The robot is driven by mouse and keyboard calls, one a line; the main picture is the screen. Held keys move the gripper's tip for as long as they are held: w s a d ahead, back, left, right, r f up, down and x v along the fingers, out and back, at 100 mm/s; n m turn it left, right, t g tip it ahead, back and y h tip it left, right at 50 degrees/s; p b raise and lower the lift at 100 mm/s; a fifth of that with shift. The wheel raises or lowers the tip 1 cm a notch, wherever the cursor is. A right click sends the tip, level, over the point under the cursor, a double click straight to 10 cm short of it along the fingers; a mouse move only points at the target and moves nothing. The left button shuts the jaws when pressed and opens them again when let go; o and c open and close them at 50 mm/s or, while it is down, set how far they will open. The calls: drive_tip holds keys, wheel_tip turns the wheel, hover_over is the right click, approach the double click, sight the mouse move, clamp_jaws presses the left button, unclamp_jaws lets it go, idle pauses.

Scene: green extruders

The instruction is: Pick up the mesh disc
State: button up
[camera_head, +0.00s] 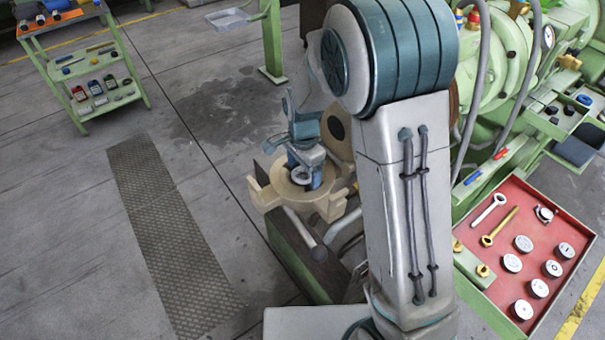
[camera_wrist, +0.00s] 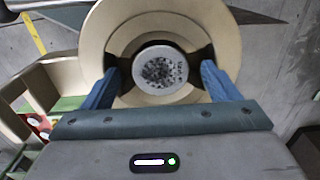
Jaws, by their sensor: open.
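The mesh disc (camera_wrist: 160,70) is a round grey piece with a dark speckled mesh centre. In the wrist view it sits in the middle of a cream ring-shaped fixture (camera_wrist: 118,40). My gripper (camera_wrist: 158,75) is open, with one blue finger to the left of the disc and one to the right. I cannot tell whether the fingers touch it. In the head view my gripper (camera_head: 303,172) is over the cream fixture (camera_head: 325,203), and a small pale ring shape shows there.
A red tray (camera_head: 543,219) with several round discs and wrenches lies at the right, beside green machinery (camera_head: 515,60). A green shelf cart (camera_head: 90,75) stands at the upper left. The grey floor with a textured strip (camera_head: 172,235) is clear at the left.

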drive_tip(key=shift+f, duration=0.15)
drive_tip(key=c, duration=1)
drive_tip(key=shift+c, duration=1.2)
